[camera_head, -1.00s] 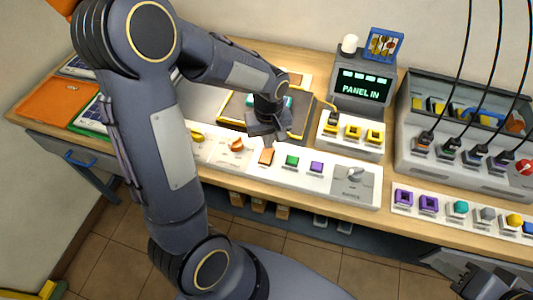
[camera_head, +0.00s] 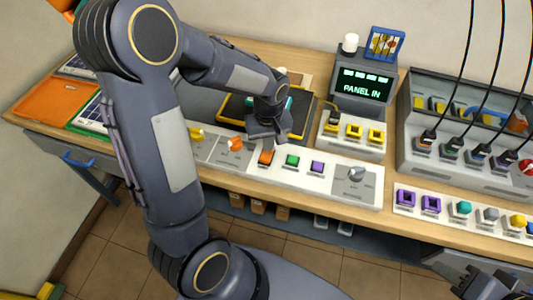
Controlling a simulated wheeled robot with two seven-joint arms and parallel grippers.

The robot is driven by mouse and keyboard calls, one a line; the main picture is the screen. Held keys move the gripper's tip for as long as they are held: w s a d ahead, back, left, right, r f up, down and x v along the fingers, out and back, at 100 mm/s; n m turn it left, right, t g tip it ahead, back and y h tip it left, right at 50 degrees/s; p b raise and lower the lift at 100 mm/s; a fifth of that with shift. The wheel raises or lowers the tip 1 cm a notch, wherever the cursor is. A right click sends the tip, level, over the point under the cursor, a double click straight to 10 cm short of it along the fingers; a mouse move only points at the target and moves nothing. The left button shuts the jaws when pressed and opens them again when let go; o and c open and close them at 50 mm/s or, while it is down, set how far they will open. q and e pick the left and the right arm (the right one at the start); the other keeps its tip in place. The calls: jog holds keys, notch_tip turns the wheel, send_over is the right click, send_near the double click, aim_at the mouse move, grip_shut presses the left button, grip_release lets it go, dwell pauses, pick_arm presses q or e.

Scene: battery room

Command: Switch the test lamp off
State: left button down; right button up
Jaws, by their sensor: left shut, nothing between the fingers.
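A small white dome (camera_head: 350,43), perhaps the test lamp, stands on the display box (camera_head: 362,88) reading "PANEL IN". I cannot tell if the dome is lit. My right gripper (camera_head: 492,287) is partly in view at the bottom right, far from the panel.
A box with yellow sockets (camera_head: 352,131) stands behind the panel. At right are a grey rack (camera_head: 455,165) with hanging black cables and a strip of coloured buttons (camera_head: 461,210). A black tray (camera_head: 238,108) lies behind my left gripper.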

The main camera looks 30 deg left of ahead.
pick_arm(q)
notch_tip(320, 180, up, 7)
jog(key=p, duration=0.5)
dwell(0.3)
dwell(0.5)
notch_tip(320, 180, up, 5)
jog(key=m+t+h, duration=0.1)
send_over(261, 159)
jog(key=s+d+r+m+t+h, duration=0.1)
jog(key=s+d+r+m+t, duration=0.1)
jog(key=s, duration=0.4)
jog(key=s+d+r+m+t+h, duration=0.1)
jog(key=s+d+r+m+t, duration=0.1)
jog(key=s+r+m, duration=0.2)
jog(key=s, duration=0.3)
jog(key=shift+d+t+h, duration=0.15)
jog(key=shift+t+h, duration=0.15)
jog(key=shift+h, duration=0.1)
